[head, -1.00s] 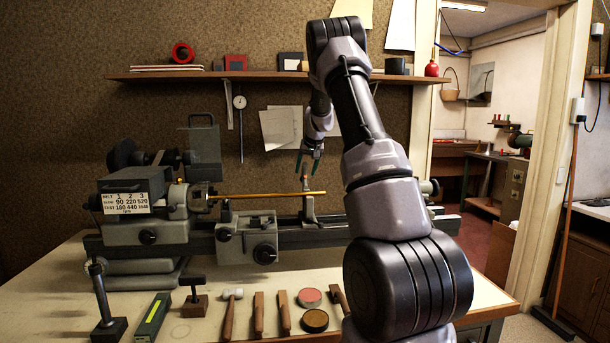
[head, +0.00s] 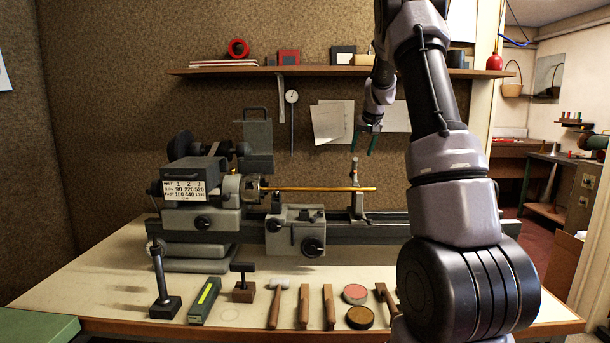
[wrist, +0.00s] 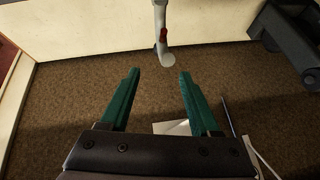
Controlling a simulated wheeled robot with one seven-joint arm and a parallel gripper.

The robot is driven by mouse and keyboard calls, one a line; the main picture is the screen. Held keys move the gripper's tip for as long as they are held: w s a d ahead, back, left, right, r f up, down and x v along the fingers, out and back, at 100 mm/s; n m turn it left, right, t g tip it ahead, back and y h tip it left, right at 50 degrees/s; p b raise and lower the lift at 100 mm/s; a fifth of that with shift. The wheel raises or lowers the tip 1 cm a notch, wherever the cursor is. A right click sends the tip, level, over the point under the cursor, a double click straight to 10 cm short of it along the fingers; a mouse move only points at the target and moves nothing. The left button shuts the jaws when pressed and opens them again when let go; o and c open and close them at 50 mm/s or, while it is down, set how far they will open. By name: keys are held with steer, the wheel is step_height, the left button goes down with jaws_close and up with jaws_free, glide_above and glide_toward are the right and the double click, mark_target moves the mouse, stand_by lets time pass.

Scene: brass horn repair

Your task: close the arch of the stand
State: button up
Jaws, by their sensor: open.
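The stand (head: 357,205) is on the lathe bed, around or beside the brass rod (head: 320,189) near its right end. Its slim grey arch (head: 354,172) points upward, apparently swung open, with a small reddish part near its top. In the wrist view the arch (wrist: 160,22) comes in from the top edge, its rounded tip just beyond and between the fingertips. My gripper (head: 366,152), with green fingers, is open and empty, close above and slightly right of the arch's top. The wrist view shows a clear gap between the fingers (wrist: 158,78). Contact cannot be told.
The lathe headstock (head: 192,180) and carriage (head: 295,232) stand left of the stand. A shelf (head: 330,72) runs along the wall above. Hammers, blocks and round tins lie along the front of the bench (head: 110,262). My arm covers the right end of the lathe.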

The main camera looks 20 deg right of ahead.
steer(key=s+a+r+y, duration=0.1)
steer(key=s+a+r, duration=0.4)
steer(key=s+a, duration=0.3)
steer(key=s+a+r+y, duration=0.1)
steer(key=s+a+r, duration=0.45)
steer(key=s, duration=0.55)
steer(key=s+a+f, duration=0.2)
steer(key=s+a, duration=0.3)
steer(key=s, duration=0.7)
steer(key=s+a+f, duration=0.2)
steer(key=s+a, duration=0.2)
steer(key=s, duration=0.8)
steer(key=w+d+r+n+h, duration=0.1)
steer(key=w+d+r, duration=0.1)
steer(key=w, duration=0.5)
steer(key=w+d+r, duration=0.2)
steer(key=w+r, duration=0.1)
steer(key=w, duration=0.4)
steer(key=n+g+h, duration=0.1)
steer(key=g+h, duration=0.1)
steer(key=h, duration=0.2)
glide_above(353, 171)
steer(key=s+a, duration=0.1)
steer(key=a, duration=0.1)
step_height(353, 171, down, 12)
steer(key=x, duration=1)
steer(key=shift+s+d+f, duration=0.1)
steer(key=shift+d+f, duration=0.1)
steer(key=shift+f, duration=0.15)
